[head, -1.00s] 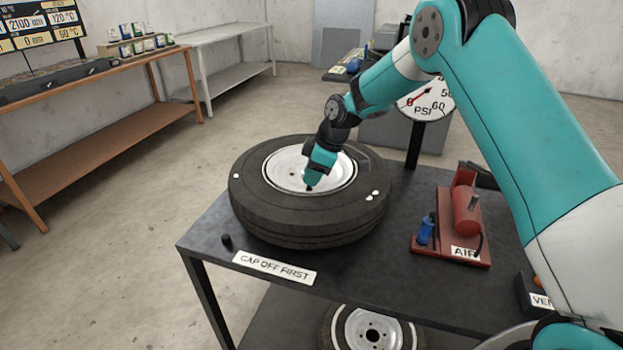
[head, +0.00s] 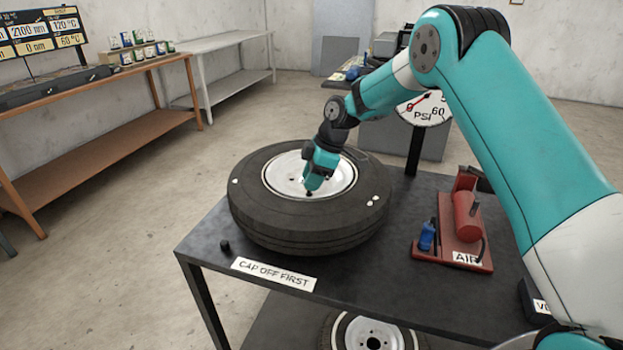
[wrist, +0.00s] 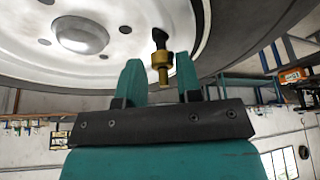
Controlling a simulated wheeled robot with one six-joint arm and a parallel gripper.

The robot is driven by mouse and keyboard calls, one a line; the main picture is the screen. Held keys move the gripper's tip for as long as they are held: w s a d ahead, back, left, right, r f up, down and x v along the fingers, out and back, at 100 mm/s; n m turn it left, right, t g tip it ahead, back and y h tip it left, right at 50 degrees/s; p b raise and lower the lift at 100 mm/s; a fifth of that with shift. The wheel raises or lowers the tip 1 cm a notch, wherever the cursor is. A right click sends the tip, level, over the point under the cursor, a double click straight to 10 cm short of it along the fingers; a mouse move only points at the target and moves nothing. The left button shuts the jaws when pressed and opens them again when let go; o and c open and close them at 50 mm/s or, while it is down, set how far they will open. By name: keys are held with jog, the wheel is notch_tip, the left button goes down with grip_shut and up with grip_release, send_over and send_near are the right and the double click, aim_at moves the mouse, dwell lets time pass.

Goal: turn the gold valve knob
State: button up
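The gold valve knob (wrist: 162,67) sits on a short black valve stem (wrist: 160,39) by the rim of a white wheel (wrist: 110,50) in the wrist view. My gripper (wrist: 158,64) is open, with one teal finger on each side of the knob and a gap showing on both sides. The knob appears closer to the right finger. In the head view my gripper (head: 309,188) reaches down into the white wheel centre (head: 340,178) of the black tire (head: 290,225). The knob cannot be made out there.
The tire lies flat on a dark table (head: 215,240). A small black cap (head: 225,245) and a "CAP OFF FIRST" label (head: 275,274) are at the front left. A red air unit (head: 465,220) stands right, with a PSI gauge (head: 425,108) behind.

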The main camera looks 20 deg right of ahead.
jog(key=shift+o, duration=1.1)
jog(key=v, duration=1.7)
jog(key=shift+r, duration=0.25)
jog(key=s+a+r+m, duration=0.2)
jog(key=s+a+r, duration=0.1)
jog(key=s+a, duration=0.5)
jog(key=s+a+f+m, duration=0.1)
jog(key=s+a+m, duration=0.1)
jog(key=s, duration=1.3)
jog(key=s+a+f+m, duration=0.2)
jog(key=s+m, duration=0.3)
jog(key=s, duration=0.9)
jog(key=shift+s+f+g+b, duration=0.25)
jog(key=shift+s+g+b, duration=0.05)
jog(key=shift+s+g, duration=0.1)
